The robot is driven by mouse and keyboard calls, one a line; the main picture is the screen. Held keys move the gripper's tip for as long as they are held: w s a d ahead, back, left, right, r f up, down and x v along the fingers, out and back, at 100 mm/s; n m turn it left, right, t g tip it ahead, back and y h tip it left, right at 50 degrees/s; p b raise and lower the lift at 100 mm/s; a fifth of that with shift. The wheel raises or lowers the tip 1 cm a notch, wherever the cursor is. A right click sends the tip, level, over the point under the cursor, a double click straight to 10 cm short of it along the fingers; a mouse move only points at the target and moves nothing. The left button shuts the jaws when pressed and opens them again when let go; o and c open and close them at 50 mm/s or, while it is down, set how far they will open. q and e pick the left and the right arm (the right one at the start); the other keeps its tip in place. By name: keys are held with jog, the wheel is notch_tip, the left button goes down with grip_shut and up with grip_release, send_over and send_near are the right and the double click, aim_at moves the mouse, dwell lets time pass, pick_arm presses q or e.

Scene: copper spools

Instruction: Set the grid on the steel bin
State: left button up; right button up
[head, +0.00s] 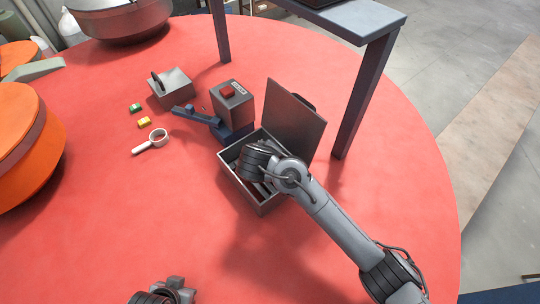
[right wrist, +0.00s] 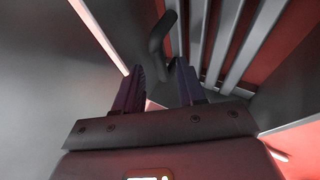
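The steel bin (head: 241,187) is a grey open-topped box right of the table's middle. A flat grey panel (head: 292,118) with a dark handle stands tilted up at its far right side. Pale parallel bars, which look like the grid (right wrist: 222,45), show in the right wrist view with red between them. My right arm reaches over the bin and hides much of its inside. My right gripper (right wrist: 160,90) has its fingers apart, with a dark curved handle (right wrist: 157,40) just ahead of them; I see no contact. Only part of my left arm shows at the bottom edge; its fingers are unseen.
A magnifier-like tool (head: 152,141), small green and yellow blocks, and a grey block (head: 171,86) lie left. A table leg (head: 363,95) rises at right. The front is clear.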

jog(key=p+v, duration=0.6)
jog(key=v, duration=0.5)
jog(key=shift+s+r, duration=0.2)
jog(key=shift+r, duration=0.15)
